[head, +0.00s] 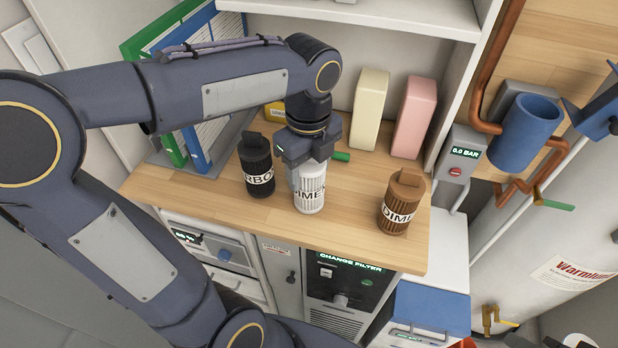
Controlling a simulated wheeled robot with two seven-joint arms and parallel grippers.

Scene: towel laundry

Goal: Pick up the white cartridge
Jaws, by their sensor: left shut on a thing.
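The white cartridge (311,192) stands upright on the wooden counter (345,228), with dark lettering on its side. My left gripper (306,168) comes down from above and is shut on the top of the white cartridge, hiding its upper end. A black cartridge (257,168) stands close on its left. A brown cartridge (401,203) stands apart to the right, near the counter's front edge. My right gripper is not in view.
Binders (185,120) stand at the back left. A cream box (369,108) and a pink box (414,117) stand at the back under a white shelf (375,14). A gauge box (460,160) and blue cup (524,132) are at the right. Counter between white and brown cartridges is clear.

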